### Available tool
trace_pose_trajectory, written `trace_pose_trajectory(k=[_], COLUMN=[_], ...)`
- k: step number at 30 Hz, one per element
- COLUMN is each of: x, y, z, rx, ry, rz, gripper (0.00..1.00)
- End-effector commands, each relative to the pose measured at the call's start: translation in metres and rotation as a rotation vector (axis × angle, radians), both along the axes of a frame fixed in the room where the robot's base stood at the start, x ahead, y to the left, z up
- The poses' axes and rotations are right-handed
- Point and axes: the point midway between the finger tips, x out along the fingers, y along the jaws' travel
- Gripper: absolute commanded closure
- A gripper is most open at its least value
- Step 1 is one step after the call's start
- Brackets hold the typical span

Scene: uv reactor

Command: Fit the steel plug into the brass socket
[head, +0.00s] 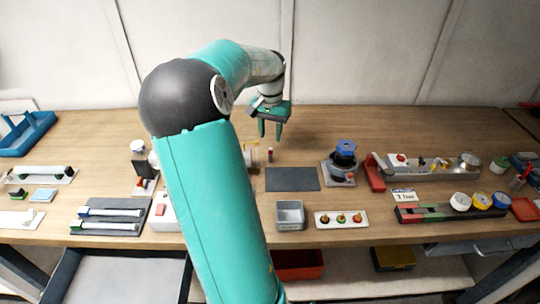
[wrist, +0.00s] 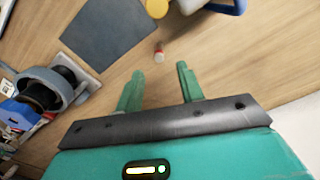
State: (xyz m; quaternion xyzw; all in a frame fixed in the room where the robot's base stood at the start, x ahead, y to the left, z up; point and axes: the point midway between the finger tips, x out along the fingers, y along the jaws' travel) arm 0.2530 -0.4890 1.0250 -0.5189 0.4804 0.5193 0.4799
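My gripper (head: 271,135) is open, its two green fingers pointing down above the back middle of the bench. In the wrist view the fingers (wrist: 160,72) are well apart with nothing between them. A small upright cylinder (head: 270,155), reddish with a pale part, stands on the wood below the gripper. In the wrist view the small cylinder (wrist: 158,55) lies just beyond the fingertips, between their lines, apart from both. I cannot tell whether it is the steel plug. I cannot make out the brass socket for certain; my arm hides part of the bench.
A dark flat mat (head: 292,179) lies right of the cylinder, with a grey round device (head: 343,165) beyond it. A yellow-framed item (head: 252,158) stands close left. A grey bin (head: 290,215) and a white tray of knobs (head: 341,219) sit in front. Wood behind the mat is clear.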

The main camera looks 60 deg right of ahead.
Motion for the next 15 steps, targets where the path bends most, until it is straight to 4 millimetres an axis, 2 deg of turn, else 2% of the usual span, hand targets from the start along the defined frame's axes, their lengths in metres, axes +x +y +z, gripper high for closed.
trace_pose_trajectory(k=[5, 12, 15], x=[0.000, 0.000, 0.000], y=[0.001, 0.001, 0.001], z=[-0.012, -0.046, -0.055], rx=[0.002, 0.002, 0.000], ry=[0.002, 0.002, 0.001], rz=[-0.001, -0.002, -0.001], gripper=[0.62, 0.62, 0.62])
